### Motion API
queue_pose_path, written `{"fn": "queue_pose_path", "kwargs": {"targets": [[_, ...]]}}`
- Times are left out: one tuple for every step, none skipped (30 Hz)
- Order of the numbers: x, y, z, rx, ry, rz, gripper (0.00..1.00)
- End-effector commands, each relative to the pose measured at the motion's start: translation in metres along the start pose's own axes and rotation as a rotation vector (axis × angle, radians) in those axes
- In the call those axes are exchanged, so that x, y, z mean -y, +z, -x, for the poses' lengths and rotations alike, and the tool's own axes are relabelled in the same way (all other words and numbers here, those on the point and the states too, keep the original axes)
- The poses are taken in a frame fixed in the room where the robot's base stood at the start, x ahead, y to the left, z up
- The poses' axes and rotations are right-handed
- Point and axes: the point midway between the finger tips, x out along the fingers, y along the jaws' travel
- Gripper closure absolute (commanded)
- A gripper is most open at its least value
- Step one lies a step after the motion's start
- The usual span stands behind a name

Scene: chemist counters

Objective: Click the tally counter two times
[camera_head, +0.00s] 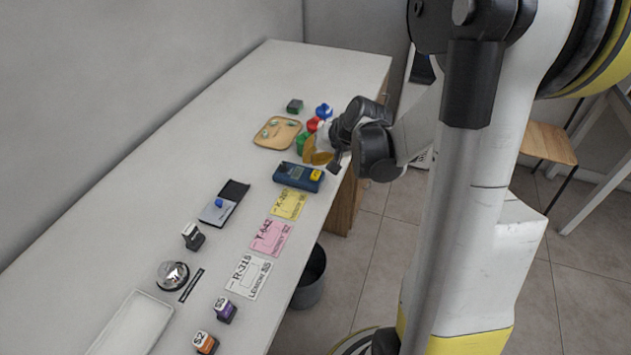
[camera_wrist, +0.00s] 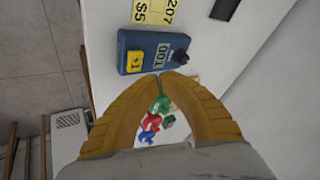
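The tally counter (camera_head: 298,176) is a dark blue box lying on the white counter near its right edge. It has a yellow button (camera_head: 316,175) and a small display. In the wrist view the tally counter (camera_wrist: 150,54) lies just beyond my fingertips, with the yellow "+1" button (camera_wrist: 134,61) at its left, a display that looks like 001, and a black knob at its right. My gripper (camera_wrist: 174,76) has yellow fingers whose tips come together, with nothing seen held between them. In the head view my gripper (camera_head: 316,156) is beside the counter's far side; contact cannot be told.
Green, red (camera_head: 313,124) and blue (camera_head: 324,110) objects stand close behind my fingers. A wooden tray (camera_head: 277,133) is to their left. Yellow (camera_head: 289,204), pink (camera_head: 270,237) and white (camera_head: 248,276) labels lie in front. A bell (camera_head: 172,275) and stamps are nearer.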

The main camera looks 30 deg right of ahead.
Motion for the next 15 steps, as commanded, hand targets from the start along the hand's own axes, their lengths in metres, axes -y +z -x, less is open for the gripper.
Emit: {"fn": "queue_pose_path", "kwargs": {"targets": [[-0.0047, 0.0046, -0.0088, 0.0, 0.0, 0.0, 1.0], [-0.0058, 0.0057, -0.0108, 0.0, 0.0, 0.0, 1.0], [-0.007, 0.0068, -0.013, 0.0, 0.0, 0.0, 1.0], [-0.0077, 0.0075, -0.0143, 0.0, 0.0, 0.0, 1.0], [-0.0081, 0.0079, -0.0152, 0.0, 0.0, 0.0, 1.0], [-0.0085, 0.0083, -0.0159, 0.0, 0.0, 0.0, 1.0], [-0.0086, 0.0084, -0.0161, 0.0, 0.0, 0.0, 1.0], [-0.0086, 0.0084, -0.0161, 0.0, 0.0, 0.0, 1.0], [-0.0085, 0.0083, -0.0159, 0.0, 0.0, 0.0, 1.0], [-0.0084, 0.0082, -0.0157, 0.0, 0.0, 0.0, 1.0], [-0.0083, 0.0081, -0.0154, 0.0, 0.0, 0.0, 1.0], [-0.0082, 0.008, -0.0152, 0.0, 0.0, 0.0, 1.0], [-0.0081, 0.0079, -0.0152, 0.0, 0.0, 0.0, 1.0], [-0.0081, 0.0079, -0.0152, 0.0, 0.0, 0.0, 1.0], [-0.0081, 0.0079, -0.0151, 0.0, 0.0, 0.0, 1.0]]}}
